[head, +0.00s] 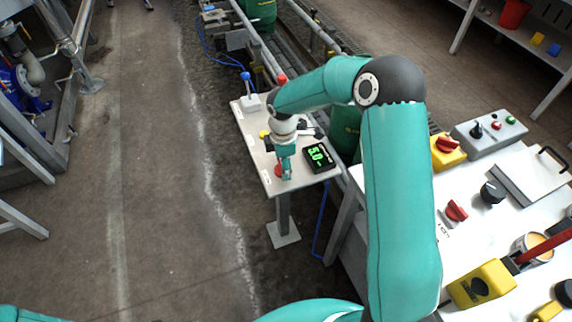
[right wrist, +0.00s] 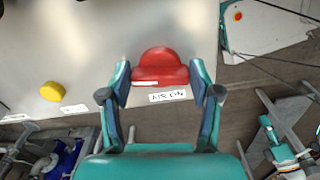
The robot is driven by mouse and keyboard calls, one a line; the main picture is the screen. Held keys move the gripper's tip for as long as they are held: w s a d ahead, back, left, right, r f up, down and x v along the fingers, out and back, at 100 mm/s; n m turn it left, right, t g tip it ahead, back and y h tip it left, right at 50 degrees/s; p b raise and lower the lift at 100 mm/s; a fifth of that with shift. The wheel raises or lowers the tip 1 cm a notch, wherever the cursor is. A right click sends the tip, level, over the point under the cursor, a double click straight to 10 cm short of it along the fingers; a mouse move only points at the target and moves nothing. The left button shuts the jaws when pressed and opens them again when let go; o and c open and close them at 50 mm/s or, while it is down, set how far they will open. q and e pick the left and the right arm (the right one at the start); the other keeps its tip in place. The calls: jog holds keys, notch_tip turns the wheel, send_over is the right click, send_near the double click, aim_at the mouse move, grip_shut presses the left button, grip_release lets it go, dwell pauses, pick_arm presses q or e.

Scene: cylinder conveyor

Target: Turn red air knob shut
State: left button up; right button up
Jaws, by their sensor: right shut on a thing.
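The red air knob (right wrist: 160,70) sits on a pale panel in the right wrist view, above a small white label (right wrist: 167,95) that seems to read "AIR ON". A pale mark runs along its lower edge. In the head view my right gripper (head: 284,166) reaches down to the near end of a small grey table (head: 262,160), mostly covering the red knob (head: 279,171). My left gripper is out of view.
A green digital display (head: 319,157) stands right of the gripper. A yellow button (right wrist: 52,91) is left of the knob in the wrist view. A white bench with controls (head: 470,240) is at right.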

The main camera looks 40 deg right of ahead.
jog(key=m+b, duration=0.2)
jog(key=m, duration=0.1)
jog(key=shift+a+f, duration=0.2)
jog(key=shift+a, duration=0.1)
jog(key=m+b, duration=0.2)
jog(key=m, duration=0.3)
jog(key=shift+r+b, duration=0.1)
jog(key=shift+b, duration=0.2)
jog(key=m+b, duration=0.2)
jog(key=m, duration=0.2)
jog(key=shift+w, duration=0.1)
jog(key=shift+r+m+b, duration=0.2)
jog(key=shift+m+b, duration=0.3)
jog(key=shift+m, duration=1.4)
jog(key=shift+d, duration=0.15)
jog(key=o, duration=0.9)
jog(key=shift+w+m, duration=0.1)
jog(key=shift+m, duration=0.2)
jog(key=shift+o, duration=1.2)
